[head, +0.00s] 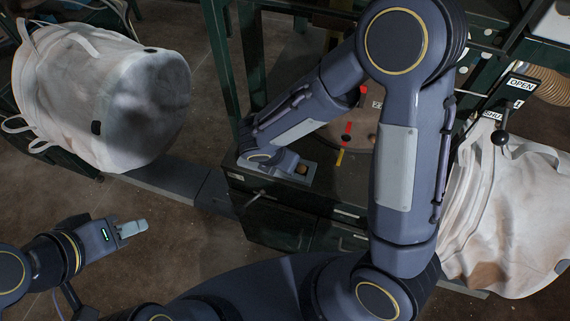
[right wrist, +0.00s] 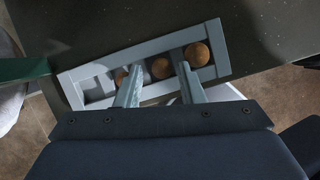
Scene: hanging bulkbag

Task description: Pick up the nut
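In the head view one nut (head: 302,169) shows beside my right gripper, whose fingers are mostly hidden. My left gripper (head: 144,226) is seen edge-on, away from the tray, with nothing visible in it.
The tray (right wrist: 226,50) sits on a dark green cabinet (head: 275,222). White bulk bags hang at left (head: 100,90) and right (head: 500,210). A lever (head: 502,137) stands near an OPEN sign (head: 521,84). Green frame posts rise behind. Floor around my left gripper is clear.

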